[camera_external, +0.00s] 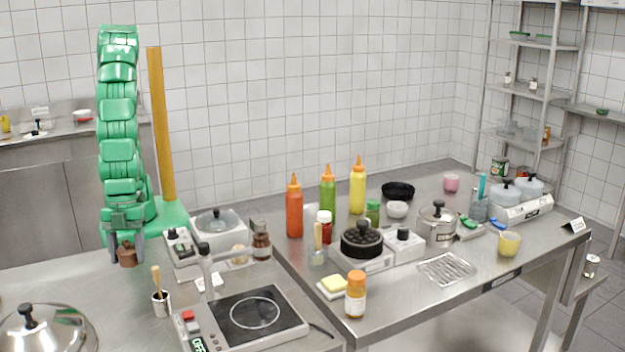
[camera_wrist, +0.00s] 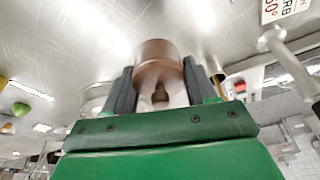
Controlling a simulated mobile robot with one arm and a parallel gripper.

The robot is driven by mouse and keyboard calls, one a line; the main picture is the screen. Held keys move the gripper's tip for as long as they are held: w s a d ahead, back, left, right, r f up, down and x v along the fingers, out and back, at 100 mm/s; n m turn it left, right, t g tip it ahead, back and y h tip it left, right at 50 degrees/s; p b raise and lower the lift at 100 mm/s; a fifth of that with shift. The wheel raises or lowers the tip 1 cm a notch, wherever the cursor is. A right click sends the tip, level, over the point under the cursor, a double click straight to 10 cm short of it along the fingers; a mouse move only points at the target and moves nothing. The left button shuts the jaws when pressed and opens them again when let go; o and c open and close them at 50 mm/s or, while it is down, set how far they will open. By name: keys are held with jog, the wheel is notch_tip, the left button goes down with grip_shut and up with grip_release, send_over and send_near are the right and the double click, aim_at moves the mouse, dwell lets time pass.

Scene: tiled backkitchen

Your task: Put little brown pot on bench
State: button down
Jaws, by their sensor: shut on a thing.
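The little brown pot (camera_external: 127,258) hangs at the end of my green arm, in the external view at left. My gripper (camera_external: 127,246) is shut on it, with a dark finger on either side. In the wrist view the brown pot (camera_wrist: 158,58) sits between the two dark fingertips of my gripper (camera_wrist: 160,85), its small knob showing. The pot is held above the left steel bench (camera_external: 95,287); the gap beneath it is hard to judge. A second steel bench (camera_external: 468,232) stands at right, holding many items.
Near the pot stand a metal cup with a wooden-handled tool (camera_external: 161,303), an induction hob (camera_external: 255,313), a scale-like appliance with a glass lid (camera_external: 216,222) and a domed steel lid (camera_external: 45,330). Bare steel lies left of the cup. Sauce bottles (camera_external: 294,208) stand on the right bench.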

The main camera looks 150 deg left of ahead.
aim_at(129, 251)
jog(key=shift+w+d+f, duration=0.15)
jog(key=shift+w+f, duration=1.45)
jog(key=shift+f, duration=0.3)
jog(key=shift+s+x, duration=0.15)
jog(key=shift+x, duration=0.65)
jog(key=shift+s+x, duration=0.15)
jog(key=shift+x, duration=0.6)
jog(key=shift+f, duration=0.2)
jog(key=shift+c, duration=1.7)
grip_release()
jog(key=shift+v, duration=6.15)
